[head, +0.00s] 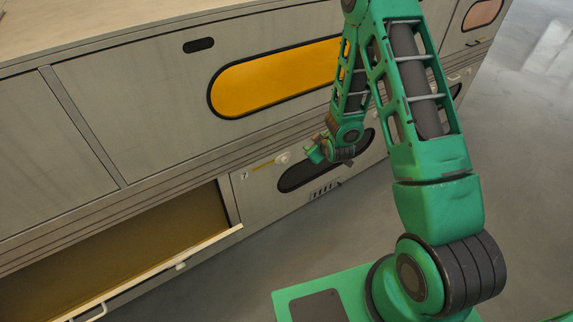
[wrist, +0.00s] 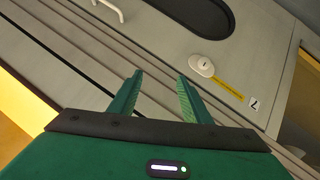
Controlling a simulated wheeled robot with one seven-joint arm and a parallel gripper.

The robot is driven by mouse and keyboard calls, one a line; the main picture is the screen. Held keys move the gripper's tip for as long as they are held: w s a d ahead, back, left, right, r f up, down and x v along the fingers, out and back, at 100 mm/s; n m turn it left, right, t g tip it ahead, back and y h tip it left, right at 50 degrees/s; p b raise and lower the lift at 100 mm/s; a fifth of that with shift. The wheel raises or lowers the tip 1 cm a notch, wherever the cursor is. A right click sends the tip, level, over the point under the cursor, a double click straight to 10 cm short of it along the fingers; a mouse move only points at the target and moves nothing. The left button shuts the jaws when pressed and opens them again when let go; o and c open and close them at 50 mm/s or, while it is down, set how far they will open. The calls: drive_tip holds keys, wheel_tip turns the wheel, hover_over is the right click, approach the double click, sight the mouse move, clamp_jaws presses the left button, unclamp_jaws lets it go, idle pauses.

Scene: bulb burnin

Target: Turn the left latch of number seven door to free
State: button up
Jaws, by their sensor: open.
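The number seven door (head: 262,190) is a grey lower panel with a dark oval window, and it looks shut. Its small "7" tag (head: 243,175) also shows in the wrist view (wrist: 253,103). The latch near that tag is a cream rounded knob (head: 283,158), with a yellow strip between it and the tag. The latch shows clearly in the wrist view (wrist: 203,66), ahead and to the right of the fingertips. My gripper (head: 316,152) is open and empty, apart from the latch, with both green fingers in the wrist view (wrist: 156,84).
An open bay (head: 150,240) with its pale door edge (head: 200,246) stands left of door seven. A white handle (wrist: 108,8) shows in the wrist view. An orange oval window (head: 275,80) is above. Grey floor (head: 250,260) is clear in front.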

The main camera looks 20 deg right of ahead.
drive_tip(key=a+f+n+t+y, duration=0.1)
drive_tip(key=a+f+t, duration=0.1)
drive_tip(key=a+f, duration=0.4)
drive_tip(key=n+t, duration=0.1)
drive_tip(key=t, duration=0.1)
approach(285, 161)
drive_tip(key=x, duration=0.8)
drive_tip(key=shift+w+d+f, duration=0.1)
drive_tip(key=shift+w+f, duration=0.05)
drive_tip(key=shift+w, duration=0.05)
clamp_jaws()
